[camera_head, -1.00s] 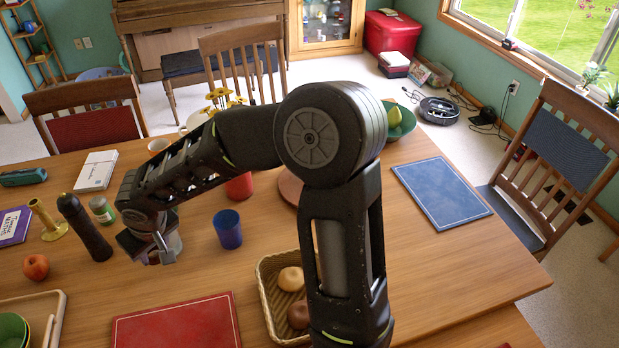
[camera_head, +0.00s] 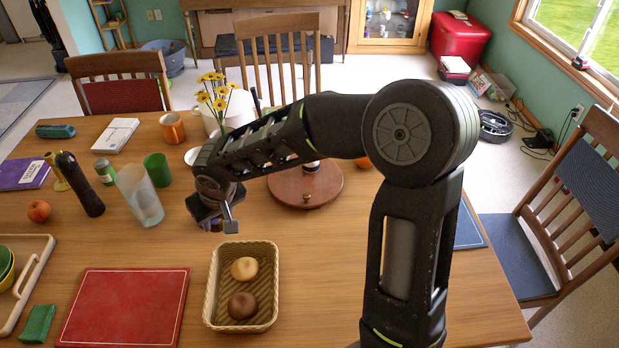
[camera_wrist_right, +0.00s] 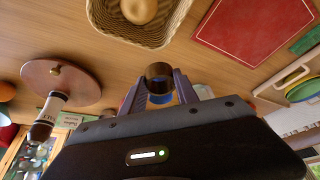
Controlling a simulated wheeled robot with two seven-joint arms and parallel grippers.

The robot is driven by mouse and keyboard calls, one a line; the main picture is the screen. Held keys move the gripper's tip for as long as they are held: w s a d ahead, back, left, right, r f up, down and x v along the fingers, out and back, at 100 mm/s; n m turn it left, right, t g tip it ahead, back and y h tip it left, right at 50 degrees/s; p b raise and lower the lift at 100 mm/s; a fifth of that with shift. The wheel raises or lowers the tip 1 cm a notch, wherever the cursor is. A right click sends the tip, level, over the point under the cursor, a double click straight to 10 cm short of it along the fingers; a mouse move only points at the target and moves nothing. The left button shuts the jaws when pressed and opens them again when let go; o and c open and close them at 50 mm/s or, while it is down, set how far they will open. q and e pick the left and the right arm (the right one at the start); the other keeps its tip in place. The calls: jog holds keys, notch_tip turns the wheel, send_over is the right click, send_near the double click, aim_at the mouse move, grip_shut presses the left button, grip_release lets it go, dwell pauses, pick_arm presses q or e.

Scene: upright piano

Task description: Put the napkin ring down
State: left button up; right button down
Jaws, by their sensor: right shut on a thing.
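My right gripper (camera_head: 226,222) is over the table, just behind the bread basket and right of the tall clear glass. In the right wrist view, the same gripper (camera_wrist_right: 158,80) is shut on the napkin ring (camera_wrist_right: 158,71), a short dark brown tube between the fingertips. The ring is hidden behind the gripper in the head view. Wooden table top lies beyond it; I cannot tell the exact height above the wood. My left gripper is in neither view.
The wicker basket (camera_head: 212,297) holds two rolls. The clear glass (camera_head: 140,196), green cup (camera_head: 158,170) and dark mill (camera_head: 80,184) stand left. A round wooden board (camera_head: 306,187) lies right. A red mat (camera_head: 125,307) lies in front. Bare table shows right of the basket.

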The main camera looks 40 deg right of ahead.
pick_arm(q)
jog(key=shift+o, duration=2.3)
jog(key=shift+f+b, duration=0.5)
jog(key=shift+b, duration=0.05)
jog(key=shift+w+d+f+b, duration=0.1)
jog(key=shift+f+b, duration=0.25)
jog(key=shift+b, duration=0.05)
pick_arm(e)
jog(key=w+d+f+m+h, duration=0.1)
jog(key=w+d+m, duration=0.2)
jog(key=d, duration=1.1)
jog(key=w+d+f+m+h, duration=0.1)
jog(key=w+d+m, duration=0.3)
jog(key=w+d, duration=0.4)
jog(key=d+f, duration=0.1)
jog(key=d, duration=0.5)
jog(key=shift+w+g+h, duration=0.3)
jog(key=shift+g, duration=0.1)
jog(key=shift+f, duration=0.1)
